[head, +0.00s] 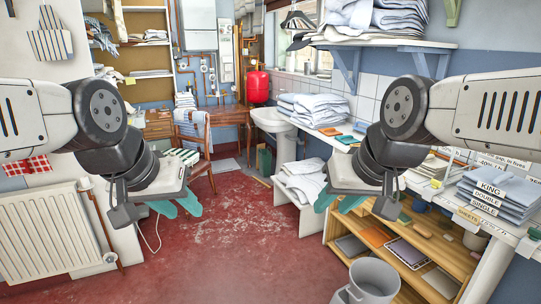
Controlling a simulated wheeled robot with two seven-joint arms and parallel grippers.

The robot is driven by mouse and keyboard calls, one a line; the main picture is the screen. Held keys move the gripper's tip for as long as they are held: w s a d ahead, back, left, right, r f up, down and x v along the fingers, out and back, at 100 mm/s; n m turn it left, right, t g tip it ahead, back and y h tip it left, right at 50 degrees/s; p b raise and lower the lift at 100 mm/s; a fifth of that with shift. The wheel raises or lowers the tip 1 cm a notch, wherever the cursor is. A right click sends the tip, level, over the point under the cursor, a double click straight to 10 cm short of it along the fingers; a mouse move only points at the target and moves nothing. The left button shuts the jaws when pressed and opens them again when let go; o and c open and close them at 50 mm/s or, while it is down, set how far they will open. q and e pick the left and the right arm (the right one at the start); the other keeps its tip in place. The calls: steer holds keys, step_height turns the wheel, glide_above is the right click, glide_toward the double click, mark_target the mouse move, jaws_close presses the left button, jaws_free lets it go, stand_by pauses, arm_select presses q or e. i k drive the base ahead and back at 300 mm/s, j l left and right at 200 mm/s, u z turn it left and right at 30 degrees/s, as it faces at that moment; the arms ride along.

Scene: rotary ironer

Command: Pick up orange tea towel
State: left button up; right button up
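Two flat orange items show in the head view. One orange item (330,131) lies on the counter (312,127) beside a stack of folded white-and-blue linen. Another orange item (376,237) lies on the upper level of the low wooden shelf at the right. I cannot tell which is the tea towel. My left gripper (177,206) hangs over the red floor at the left, its two teal fingers apart, with nothing between them. My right gripper (339,203) hangs in front of the wooden shelf, its teal fingers apart and empty. Both are away from the orange items.
The wooden shelf (412,262) stands under the right counter, with a grey bucket (371,281) before it. Labelled folded stacks (497,192) sit on that counter. A radiator (43,237) is at the left. The red floor (250,240) is clear in the middle.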

mark_target(331, 132)
steer(key=i+u, duration=0.35)
steer(key=i, duration=1.5)
steer(key=i+l+z, duration=0.2)
steer(key=i+z, duration=0.2)
steer(key=i, duration=0.15)
steer(key=i+z, duration=0.4)
steer(key=i+j+z, duration=0.1)
steer(key=i+z, duration=0.35)
steer(key=i, duration=0.2)
steer(key=i+z, duration=0.25)
steer(key=i, duration=0.65)
